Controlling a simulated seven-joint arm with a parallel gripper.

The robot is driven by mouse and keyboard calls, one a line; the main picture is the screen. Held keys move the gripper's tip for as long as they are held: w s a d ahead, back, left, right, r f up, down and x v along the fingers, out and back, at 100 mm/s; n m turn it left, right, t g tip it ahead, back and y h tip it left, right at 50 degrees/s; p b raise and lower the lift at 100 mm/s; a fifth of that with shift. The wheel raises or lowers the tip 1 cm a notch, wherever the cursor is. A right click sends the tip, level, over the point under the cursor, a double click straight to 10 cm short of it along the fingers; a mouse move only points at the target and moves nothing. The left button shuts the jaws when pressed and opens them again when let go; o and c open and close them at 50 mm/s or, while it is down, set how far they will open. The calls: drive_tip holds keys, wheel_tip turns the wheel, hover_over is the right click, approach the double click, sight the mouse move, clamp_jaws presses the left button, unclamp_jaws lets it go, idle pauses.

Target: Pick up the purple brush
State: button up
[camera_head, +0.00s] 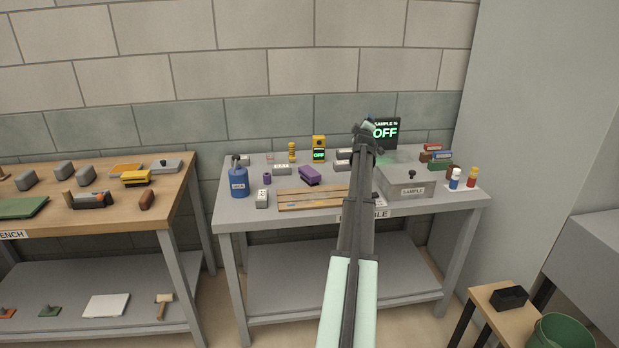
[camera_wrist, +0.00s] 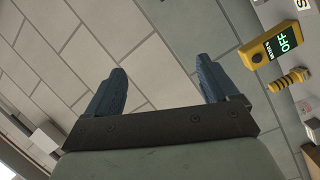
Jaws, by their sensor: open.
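The purple brush (camera_head: 309,175) appears to be the purple block lying on the grey table (camera_head: 236,215), left of my arm and behind a wooden board. It does not show in the wrist view. My gripper (camera_head: 366,128) is raised over the back of the table, right of the brush and apart from it. In the wrist view my gripper (camera_wrist: 160,68) has its two blue-grey fingers spread, with nothing between them and the wall behind.
A small purple cylinder (camera_head: 267,179) and blue bottle (camera_head: 238,183) stand left of the brush. The wooden board (camera_head: 310,199) lies in front. A yellow meter (camera_head: 319,146) stands behind, also in the wrist view (camera_wrist: 273,46). A grey sample box (camera_head: 405,187) stands right of my arm.

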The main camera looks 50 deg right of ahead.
drive_tip(key=w+a+n+y, duration=0.1)
drive_tip(key=w+a+y, duration=0.1)
drive_tip(key=w, duration=0.6)
drive_tip(key=m+g+y, duration=0.4)
drive_tip(key=m+y, duration=0.1)
drive_tip(key=y, duration=0.7)
approach(310, 171)
drive_tip(key=x, duration=0.5)
drive_tip(key=shift+w+d+f, duration=0.2)
drive_tip(key=shift+w+d, duration=0.1)
drive_tip(key=shift+w, duration=0.05)
drive_tip(key=shift+s+a+x, duration=0.15)
drive_tip(key=shift+x, duration=1.2)
drive_tip(key=shift+s+a+x, duration=0.15)
drive_tip(key=shift+x, duration=1.2)
drive_tip(key=shift+f, duration=0.4)
drive_tip(key=shift+c, duration=0.2)
drive_tip(key=c, duration=1.2)
drive_tip(key=shift+o, duration=0.2)
wheel_tip(310, 171, up, 11)
drive_tip(key=shift+f, duration=0.2)
